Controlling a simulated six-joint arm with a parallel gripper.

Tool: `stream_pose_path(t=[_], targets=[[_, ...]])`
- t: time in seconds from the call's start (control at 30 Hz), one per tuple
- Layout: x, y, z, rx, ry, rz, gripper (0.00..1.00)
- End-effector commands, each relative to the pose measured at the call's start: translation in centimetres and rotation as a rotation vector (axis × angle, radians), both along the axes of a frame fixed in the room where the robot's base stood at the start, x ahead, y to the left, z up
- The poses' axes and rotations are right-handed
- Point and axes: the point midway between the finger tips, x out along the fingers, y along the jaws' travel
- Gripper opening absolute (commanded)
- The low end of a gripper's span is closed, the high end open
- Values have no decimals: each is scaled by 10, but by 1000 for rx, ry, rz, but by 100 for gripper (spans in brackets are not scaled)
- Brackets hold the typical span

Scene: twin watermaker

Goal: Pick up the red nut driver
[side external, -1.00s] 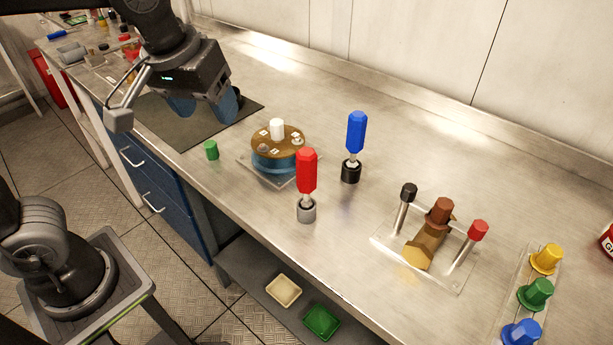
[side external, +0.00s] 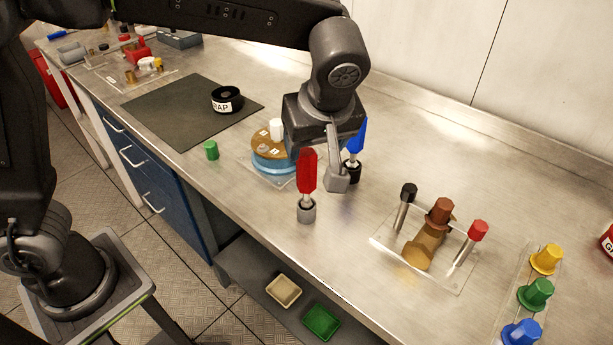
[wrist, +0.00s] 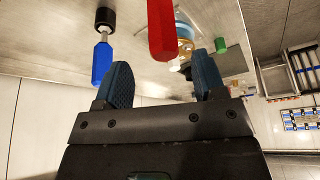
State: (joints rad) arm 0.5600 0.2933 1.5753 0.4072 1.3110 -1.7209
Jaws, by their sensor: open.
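The red nut driver (side external: 307,172) stands upright in a grey holder (side external: 306,211) near the bench's front edge. In the wrist view the red handle (wrist: 162,30) shows ahead of and between the two blue fingers. My gripper (wrist: 163,82) is open with nothing between its fingertips. In the side view my gripper's body (side external: 322,120) is just behind and above the red handle, and its fingers are mostly hidden. The blue nut driver (side external: 357,138) stands in a black holder (side external: 352,172) behind my gripper, partly covered by it. It also shows in the wrist view (wrist: 101,62).
A round wooden-topped fixture (side external: 268,146) stands close left of my gripper. A green cylinder (side external: 211,150) is further left. A clear stand with brown fitting (side external: 428,245) and capped posts is on the right. A black cup (side external: 227,99) sits on the dark mat (side external: 165,120).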

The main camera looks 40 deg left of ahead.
Motion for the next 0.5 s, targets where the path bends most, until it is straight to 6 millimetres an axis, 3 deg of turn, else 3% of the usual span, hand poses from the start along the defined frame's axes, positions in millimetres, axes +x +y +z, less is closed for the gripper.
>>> stream_pose_path(t=[0.27, 0.5], targets=[[4, 8, -23, 0, 1, 0, 64], [5, 19, -55, 1, 2, 1, 64]])
